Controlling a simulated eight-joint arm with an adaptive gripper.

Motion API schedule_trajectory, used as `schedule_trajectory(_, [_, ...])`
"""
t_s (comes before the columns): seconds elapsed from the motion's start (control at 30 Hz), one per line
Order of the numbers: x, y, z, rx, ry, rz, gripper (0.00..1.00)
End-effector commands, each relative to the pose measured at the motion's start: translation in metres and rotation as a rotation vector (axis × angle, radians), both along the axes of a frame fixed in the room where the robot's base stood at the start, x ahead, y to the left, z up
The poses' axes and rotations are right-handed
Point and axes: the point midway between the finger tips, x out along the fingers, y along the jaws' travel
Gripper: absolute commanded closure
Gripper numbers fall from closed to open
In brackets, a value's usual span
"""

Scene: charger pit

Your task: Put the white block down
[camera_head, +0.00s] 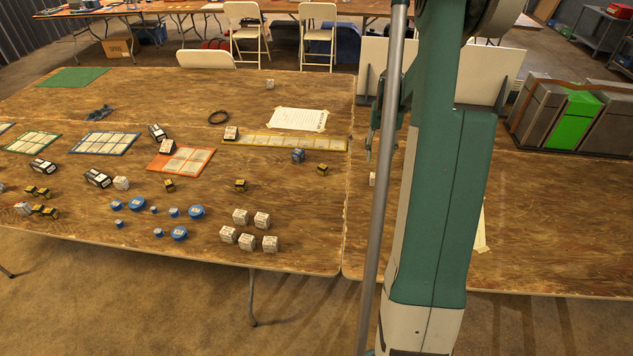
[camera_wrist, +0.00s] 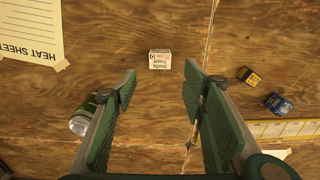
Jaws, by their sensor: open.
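The white block (camera_head: 372,179) sits on the wooden table just right of the seam between two tables in the head view. The wrist view shows the white block (camera_wrist: 160,60) with dark print on its face, resting on the wood. It lies ahead of my fingertips, apart from them. My gripper (camera_wrist: 160,80) is open, with nothing between its green finger pads. In the head view, part of my gripper (camera_head: 371,142) shows above the block, and my arm hides the rest.
Several white blocks (camera_head: 241,216) stand on the left table. A blue block (camera_head: 298,155) lies near a yellow-edged strip (camera_head: 285,142). Grey and green bins (camera_head: 573,118) stand at right.

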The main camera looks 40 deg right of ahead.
Motion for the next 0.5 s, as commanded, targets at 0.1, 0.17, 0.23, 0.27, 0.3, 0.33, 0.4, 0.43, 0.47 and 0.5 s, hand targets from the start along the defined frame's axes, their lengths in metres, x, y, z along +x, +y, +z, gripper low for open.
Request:
schedule_trajectory(0.1, [0.001,0.003,0.002,-0.001,-0.001,0.003,0.58])
schedule_trajectory(0.17, [0.002,0.006,0.005,-0.004,-0.004,0.007,0.58])
schedule_trajectory(0.23, [0.004,0.013,0.01,-0.007,-0.007,0.015,0.58])
schedule_trajectory(0.27, [0.005,0.016,0.012,-0.009,-0.009,0.019,0.58])
schedule_trajectory(0.3, [0.007,0.022,0.017,-0.013,-0.013,0.025,0.58])
schedule_trajectory(0.33, [0.008,0.026,0.021,-0.015,-0.015,0.03,0.58])
schedule_trajectory(0.4, [0.012,0.039,0.03,-0.023,-0.024,0.045,0.58])
schedule_trajectory(0.43, [0.014,0.045,0.035,-0.027,-0.028,0.052,0.58])
schedule_trajectory(0.47, [0.015,0.051,0.04,-0.031,-0.033,0.06,0.58])
schedule_trajectory(0.5, [0.017,0.061,0.046,-0.035,-0.038,0.07,0.58])
